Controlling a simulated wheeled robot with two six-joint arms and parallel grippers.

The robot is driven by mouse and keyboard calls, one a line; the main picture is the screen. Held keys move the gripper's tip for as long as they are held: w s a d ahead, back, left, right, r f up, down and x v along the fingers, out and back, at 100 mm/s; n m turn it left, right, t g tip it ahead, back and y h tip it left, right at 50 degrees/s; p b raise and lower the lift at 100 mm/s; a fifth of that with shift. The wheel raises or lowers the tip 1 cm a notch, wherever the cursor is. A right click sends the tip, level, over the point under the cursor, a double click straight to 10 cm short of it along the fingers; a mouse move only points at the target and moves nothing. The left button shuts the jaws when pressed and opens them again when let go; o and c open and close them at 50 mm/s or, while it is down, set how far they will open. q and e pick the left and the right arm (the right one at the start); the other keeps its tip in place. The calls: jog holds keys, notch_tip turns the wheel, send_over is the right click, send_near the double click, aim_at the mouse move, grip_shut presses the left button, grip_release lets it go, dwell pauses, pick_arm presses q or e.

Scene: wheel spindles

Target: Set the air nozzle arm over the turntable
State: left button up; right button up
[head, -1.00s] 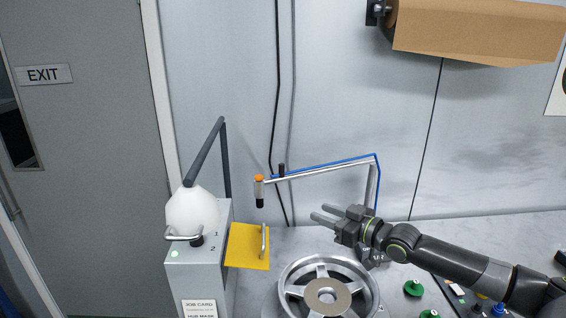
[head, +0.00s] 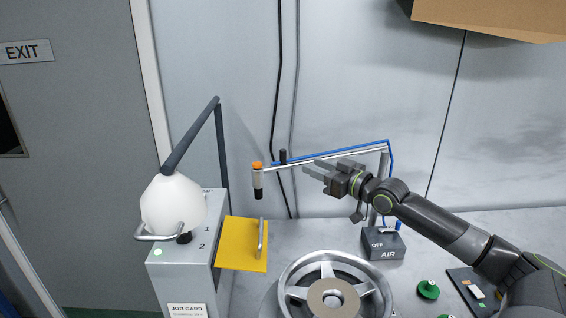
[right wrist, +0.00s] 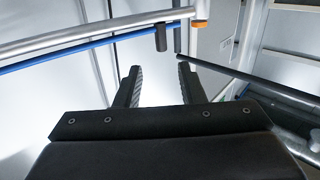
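The air nozzle arm (head: 330,156) is a silver tube with a blue hose, reaching left from a post by the AIR box (head: 383,243). Its orange-topped nozzle (head: 257,180) hangs at the left end, behind and left of the spoked wheel (head: 335,290). A black knob (head: 283,157) stands on the tube; it also shows in the right wrist view (right wrist: 161,38). The turntable is not clearly visible beneath the wheel. My right gripper (head: 316,171) is open and empty, close to the tube; its fingers (right wrist: 159,72) point toward the knob, apparently short of it. My left gripper is out of view.
A grey cabinet (head: 180,275) with a white dome (head: 172,207) and a yellow flap (head: 240,245) stands at left. Green-knobbed parts (head: 428,290) and a dark tray (head: 472,290) lie at right. A cardboard-brown box (head: 490,15) hangs above.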

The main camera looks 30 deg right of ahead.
aim_at(283, 164)
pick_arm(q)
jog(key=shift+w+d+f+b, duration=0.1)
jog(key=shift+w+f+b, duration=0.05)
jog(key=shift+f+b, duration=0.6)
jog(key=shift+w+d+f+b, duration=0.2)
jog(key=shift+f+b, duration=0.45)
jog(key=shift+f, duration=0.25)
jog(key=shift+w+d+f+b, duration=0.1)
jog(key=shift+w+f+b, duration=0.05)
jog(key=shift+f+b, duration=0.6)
pick_arm(e)
jog(key=shift+x, duration=6)
jog(key=shift+s+a, duration=0.1)
grip_shut()
